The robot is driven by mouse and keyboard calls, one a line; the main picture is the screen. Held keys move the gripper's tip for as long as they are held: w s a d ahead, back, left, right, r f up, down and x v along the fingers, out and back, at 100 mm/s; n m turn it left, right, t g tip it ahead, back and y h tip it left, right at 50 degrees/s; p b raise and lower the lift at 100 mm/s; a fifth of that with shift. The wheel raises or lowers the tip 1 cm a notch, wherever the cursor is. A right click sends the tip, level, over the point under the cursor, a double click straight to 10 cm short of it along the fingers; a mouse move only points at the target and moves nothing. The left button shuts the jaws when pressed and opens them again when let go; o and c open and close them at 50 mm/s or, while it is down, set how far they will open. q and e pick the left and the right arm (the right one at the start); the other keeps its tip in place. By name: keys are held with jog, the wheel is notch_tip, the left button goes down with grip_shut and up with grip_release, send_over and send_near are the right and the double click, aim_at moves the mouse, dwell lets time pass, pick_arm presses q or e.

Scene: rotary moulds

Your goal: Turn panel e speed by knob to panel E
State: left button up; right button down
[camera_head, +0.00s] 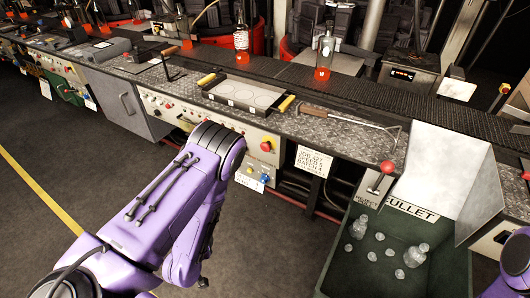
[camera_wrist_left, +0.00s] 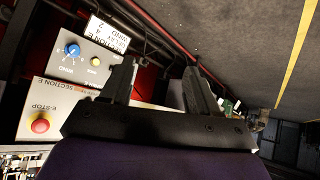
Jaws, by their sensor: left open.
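The section E panel (camera_wrist_left: 98,45) is a pale box in the left wrist view, with a blue knob (camera_wrist_left: 72,49) over a dial marked WIND and a small yellowish button or knob (camera_wrist_left: 96,61). A second pale panel face with a red E-STOP button (camera_wrist_left: 40,125) is below it. My left gripper (camera_wrist_left: 160,72) is open and empty. Its fingers are to the right of the blue knob and apart from it. In the head view, my purple left arm hides the gripper; a small pale panel (camera_head: 250,181) shows just right of the arm, under a red button (camera_head: 266,146).
A long bench (camera_head: 340,130) carries a tray with yellow handles (camera_head: 243,92) and a long-handled tool (camera_head: 350,117). A green cullet bin (camera_head: 345,275) holding glass pieces stands at the right. Open floor (camera_head: 50,160) lies in front of the bench on the left.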

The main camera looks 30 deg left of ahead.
pick_arm(q)
jog(key=w+a+r+t+h+b, duration=0.1)
jog(key=w+a+t+b, duration=0.25)
jog(key=w, duration=0.45)
jog(key=w+a+t+h+b, duration=0.1)
jog(key=w+a+t+b, duration=0.2)
jog(key=w, duration=0.6)
jog(key=w+r+m+t+h, duration=0.1)
jog(key=w+r+t+h, duration=0.1)
jog(key=w, duration=0.6)
jog(key=w+d+r+m+t+h, duration=0.1)
jog(key=w+r, duration=0.3)
jog(key=w, duration=0.5)
jog(key=shift+w+d+r+m+t+h, duration=0.25)
jog(key=shift+w+r+m+t+h, duration=0.05)
jog(key=shift+m+t+h, duration=0.1)
jog(key=c, duration=1)
pick_arm(e)
notch_tip(320, 180, down, 9)
jog(key=shift+a, duration=0.2)
